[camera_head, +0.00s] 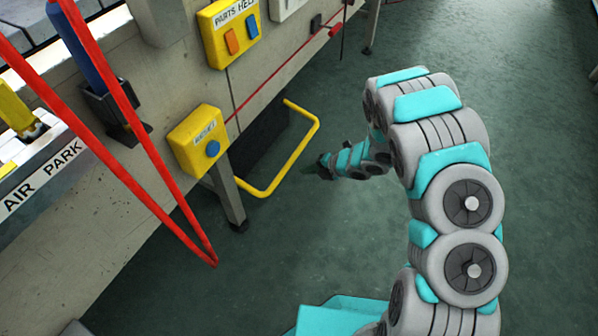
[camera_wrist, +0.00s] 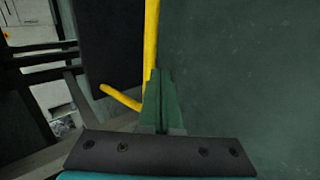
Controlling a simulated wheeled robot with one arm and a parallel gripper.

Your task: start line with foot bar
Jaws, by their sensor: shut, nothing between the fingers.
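The foot bar (camera_head: 294,158) is a yellow U-shaped bar sticking out low from the line, near the floor, in the middle of the head view. My gripper (camera_head: 324,162) is just to the right of its long outer side; whether they touch I cannot tell. In the wrist view the bar (camera_wrist: 151,38) runs up from behind the fingertips, with one end bent to the left. The fingers of my gripper (camera_wrist: 160,75) are shut with nothing between them and overlap part of the bar there.
A dark panel (camera_head: 262,140) lies behind the bar. A yellow RESET box (camera_head: 198,140) with a blue button and a table leg (camera_head: 228,195) stand left. A yellow PARTS HELP box (camera_head: 229,33) is above. Red cords hang at left. Green floor right of my arm is clear.

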